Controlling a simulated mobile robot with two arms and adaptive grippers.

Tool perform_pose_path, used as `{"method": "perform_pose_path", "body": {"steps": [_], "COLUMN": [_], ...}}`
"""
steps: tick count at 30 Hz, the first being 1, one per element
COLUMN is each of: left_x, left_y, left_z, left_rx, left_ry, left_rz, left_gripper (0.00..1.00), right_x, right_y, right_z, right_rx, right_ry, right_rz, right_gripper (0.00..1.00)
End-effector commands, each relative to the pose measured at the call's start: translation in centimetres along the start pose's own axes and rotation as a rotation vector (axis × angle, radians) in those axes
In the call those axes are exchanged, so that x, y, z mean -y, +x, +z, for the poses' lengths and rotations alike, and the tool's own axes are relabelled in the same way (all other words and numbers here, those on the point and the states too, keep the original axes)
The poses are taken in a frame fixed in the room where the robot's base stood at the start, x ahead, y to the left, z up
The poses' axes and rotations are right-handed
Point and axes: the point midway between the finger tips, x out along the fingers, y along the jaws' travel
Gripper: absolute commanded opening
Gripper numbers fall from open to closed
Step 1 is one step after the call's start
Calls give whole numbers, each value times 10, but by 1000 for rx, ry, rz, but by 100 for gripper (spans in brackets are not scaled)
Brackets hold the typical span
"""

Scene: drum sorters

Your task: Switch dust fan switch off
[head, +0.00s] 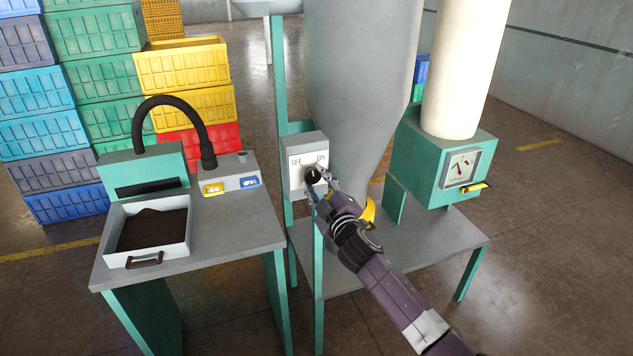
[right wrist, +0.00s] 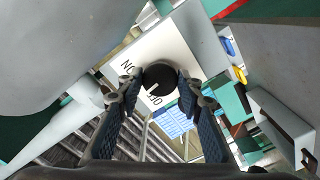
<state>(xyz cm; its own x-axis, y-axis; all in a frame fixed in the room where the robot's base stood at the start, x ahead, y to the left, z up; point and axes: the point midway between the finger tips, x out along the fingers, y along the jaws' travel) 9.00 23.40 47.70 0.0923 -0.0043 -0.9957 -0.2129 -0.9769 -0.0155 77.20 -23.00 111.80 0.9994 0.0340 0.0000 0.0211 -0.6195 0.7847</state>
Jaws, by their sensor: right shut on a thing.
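The dust fan switch is a black round knob (head: 312,176) on a white plate in a grey box (head: 306,150), with OFF printed at left and ON at right in the head view. My right gripper (head: 319,181) is at the plate with its fingers around the knob. In the right wrist view, the knob (right wrist: 160,76) sits between the two fingertips (right wrist: 156,84), shut on it. A white mark shows on the knob's lower left, close to the OFF lettering; its exact setting is hard to tell. My left gripper is not in view.
A grey hopper (head: 362,80) stands just behind the switch box. A green gauge box (head: 440,160) is at right. At left, a table (head: 235,225) carries a white tray (head: 116,215) of dark material and a black hose (head: 172,101). Stacked crates (head: 186,68) stand behind.

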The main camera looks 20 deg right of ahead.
Motion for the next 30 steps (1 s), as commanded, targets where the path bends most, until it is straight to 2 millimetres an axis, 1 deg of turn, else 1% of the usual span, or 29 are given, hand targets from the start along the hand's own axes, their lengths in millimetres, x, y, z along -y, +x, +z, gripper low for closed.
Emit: {"method": "perform_pose_path", "body": {"steps": [6,15,21,30], "left_x": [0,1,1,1], "left_y": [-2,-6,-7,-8], "left_z": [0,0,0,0], "left_rx": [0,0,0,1], "left_ry": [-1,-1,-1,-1], "left_rz": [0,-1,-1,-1], "left_gripper": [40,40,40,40], "right_x": [-1,-2,-2,-2], "right_y": [0,0,0,0], "right_z": [0,-1,-1,0], "right_rx": [-1,0,0,0], "right_ry": [-207,-461,-581,-671], "right_rz": [0,0,0,0], "right_gripper": [10,10,10,10]}}
